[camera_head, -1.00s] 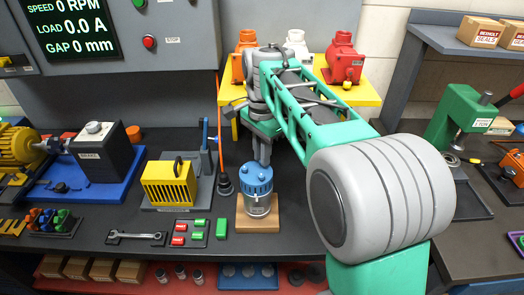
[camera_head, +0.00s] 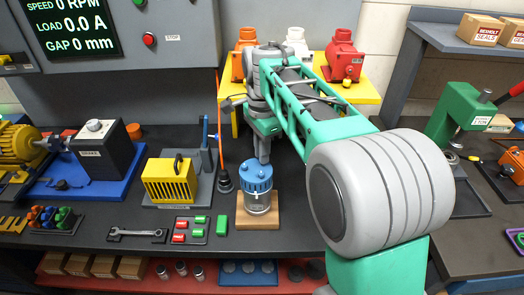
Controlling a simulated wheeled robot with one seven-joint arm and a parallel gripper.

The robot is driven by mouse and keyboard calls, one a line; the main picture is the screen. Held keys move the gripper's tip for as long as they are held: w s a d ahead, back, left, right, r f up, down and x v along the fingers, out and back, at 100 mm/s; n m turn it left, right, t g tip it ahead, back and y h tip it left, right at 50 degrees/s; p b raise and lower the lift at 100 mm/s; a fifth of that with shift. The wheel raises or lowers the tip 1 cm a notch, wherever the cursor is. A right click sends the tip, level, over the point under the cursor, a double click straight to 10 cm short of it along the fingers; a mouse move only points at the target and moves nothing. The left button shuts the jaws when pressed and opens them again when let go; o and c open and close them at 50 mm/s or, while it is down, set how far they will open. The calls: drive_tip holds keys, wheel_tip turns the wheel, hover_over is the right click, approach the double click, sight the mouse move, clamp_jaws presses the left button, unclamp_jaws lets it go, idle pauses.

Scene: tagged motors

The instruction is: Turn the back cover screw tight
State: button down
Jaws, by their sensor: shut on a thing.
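A motor with a blue back cover (camera_head: 254,183) and a grey-silver body (camera_head: 257,206) stands upright on a light wooden block at the middle of the bench. Small blue screw heads stand on top of the cover. My gripper (camera_head: 263,160) points straight down at the right rear part of the cover top. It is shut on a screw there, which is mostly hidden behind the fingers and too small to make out.
A yellow ribbed unit (camera_head: 169,183) and a dark cone-shaped stand (camera_head: 224,183) are to the left. A wrench (camera_head: 137,232) and a tray of red and green pieces (camera_head: 190,230) lie in front left. A yellow shelf (camera_head: 365,93) holds coloured motors behind.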

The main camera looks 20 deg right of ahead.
drive_tip(key=shift+w+r, duration=0.15)
drive_tip(key=shift+r, duration=0.2)
drive_tip(key=c, duration=1.7)
unclamp_jaws()
drive_tip(key=o, duration=0.3)
drive_tip(key=shift+f, duration=0.25)
wheel_tip(320, 180, up, 8)
drive_tip(key=shift+f, duration=0.1)
drive_tip(key=shift+s, duration=0.2)
drive_tip(key=s+f+n+t, duration=0.1)
drive_tip(key=s+f+n, duration=0.3)
drive_tip(key=s+n, duration=0.1)
drive_tip(key=s+f+n+t, duration=0.1)
drive_tip(key=s+f+n, duration=0.3)
drive_tip(key=s+n, duration=0.1)
drive_tip(key=s+f+n+t, duration=0.1)
drive_tip(key=s+f+n, duration=0.3)
drive_tip(key=n, duration=0.1)
drive_tip(key=shift+s+a+f+n+t, duration=0.1)
drive_tip(key=shift+s+f+n+t, duration=0.1)
drive_tip(key=shift+s+n+t, duration=0.15)
